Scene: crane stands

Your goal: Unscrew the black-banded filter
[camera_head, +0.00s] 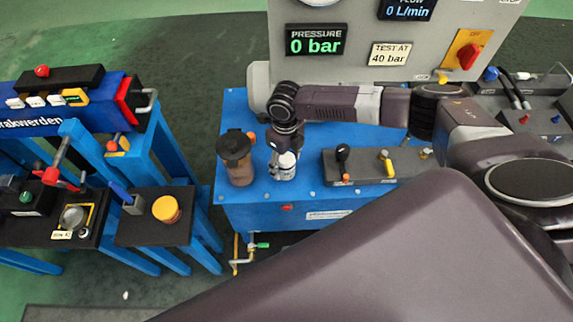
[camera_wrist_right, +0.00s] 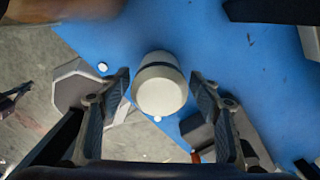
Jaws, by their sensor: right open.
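The black-banded filter (camera_wrist_right: 160,92) is a cream-white cylinder with a dark band near its far end, seen nearly end-on in the right wrist view. My right gripper (camera_wrist_right: 160,82) is open, with one finger on each side of the filter and a visible gap to both. In the head view my right gripper (camera_head: 284,158) points down over the blue bench, and a white part of the filter (camera_head: 287,164) shows at its fingers, mostly hidden. My left gripper does not show.
A brown jar with a black lid (camera_head: 238,170) stands close left of the right gripper on the blue bench (camera_head: 300,200). A grey valve block (camera_head: 360,168) with small levers sits to the right. A grey panel (camera_head: 365,65) showing 0 bar rises behind.

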